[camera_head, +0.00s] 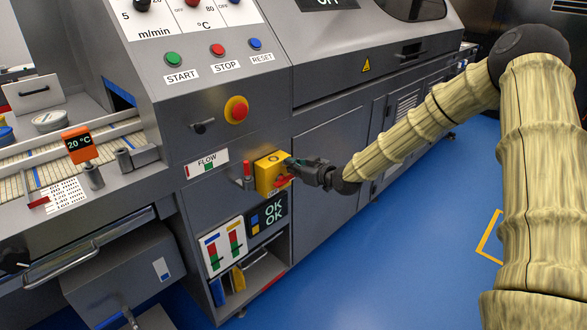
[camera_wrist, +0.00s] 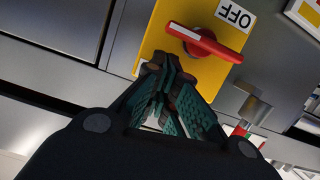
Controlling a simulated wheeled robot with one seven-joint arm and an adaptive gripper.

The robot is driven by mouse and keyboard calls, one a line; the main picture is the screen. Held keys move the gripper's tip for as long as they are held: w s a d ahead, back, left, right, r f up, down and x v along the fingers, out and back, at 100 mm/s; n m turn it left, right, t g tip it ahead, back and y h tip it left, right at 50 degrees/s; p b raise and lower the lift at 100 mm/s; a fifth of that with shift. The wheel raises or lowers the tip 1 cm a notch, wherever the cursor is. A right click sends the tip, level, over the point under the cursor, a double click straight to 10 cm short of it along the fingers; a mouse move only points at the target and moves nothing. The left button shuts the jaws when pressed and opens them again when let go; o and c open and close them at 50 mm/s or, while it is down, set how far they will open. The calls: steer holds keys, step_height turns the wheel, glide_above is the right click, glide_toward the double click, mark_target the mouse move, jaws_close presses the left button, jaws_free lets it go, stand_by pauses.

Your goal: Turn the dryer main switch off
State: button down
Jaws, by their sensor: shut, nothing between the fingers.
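The dryer main switch is a yellow box (camera_head: 264,175) on the grey machine's front panel, with a red rotary handle (camera_wrist: 204,44). In the wrist view the handle's bar slants from upper left to lower right. A white label reading OFF (camera_wrist: 235,14) sits on the yellow plate (camera_wrist: 158,38), above and right of the handle. My gripper (camera_wrist: 166,68) is shut and empty, its fingertips just below the handle's left part. Whether they touch it I cannot tell. In the head view my gripper (camera_head: 291,164) is at the box's right side and hides part of its face.
A red-topped lever (camera_head: 248,174) stands close left of the box. Above are a red stop button (camera_head: 236,110) with a yellow collar and a black knob (camera_head: 203,127). A display reading OK (camera_head: 270,214) is below. Blue floor (camera_head: 400,230) to the right is clear.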

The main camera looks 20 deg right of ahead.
step_height(320, 180, up, 4)
steer(key=shift+f+p, duration=0.25)
steer(key=shift+p, duration=0.55)
steer(key=f+v, duration=0.1)
steer(key=v, duration=0.8)
steer(key=shift+s+d+r+b, duration=0.15)
steer(key=shift+s+d+b, duration=0.2)
steer(key=shift+s+b, duration=0.05)
steer(key=s+a+f+m+g+h+p, duration=0.1)
steer(key=s+a+f+g+p, duration=0.2)
steer(key=s+f, duration=0.4)
steer(key=s+a+f+m+g+h, duration=0.1)
steer(key=s+a+f+m+g, duration=0.1)
steer(key=s+a+f, duration=0.5)
steer(key=s+a+f+m+g+p, duration=0.1)
steer(key=s+a+f+g+p, duration=0.15)
steer(key=s+f, duration=0.45)
steer(key=s+a+f+m+g+h+p, duration=0.1)
steer(key=s+f+g, duration=0.2)
steer(key=s, duration=1)
steer(key=s+a+f+m+g+h+p, duration=0.1)
steer(key=s+a+f+g+h+p, duration=0.1)
steer(key=s+f, duration=0.5)
steer(key=s+g, duration=0.1)
steer(key=s, duration=0.5)
steer(key=shift+s+g, duration=0.2)
steer(key=shift+g, duration=0.15)
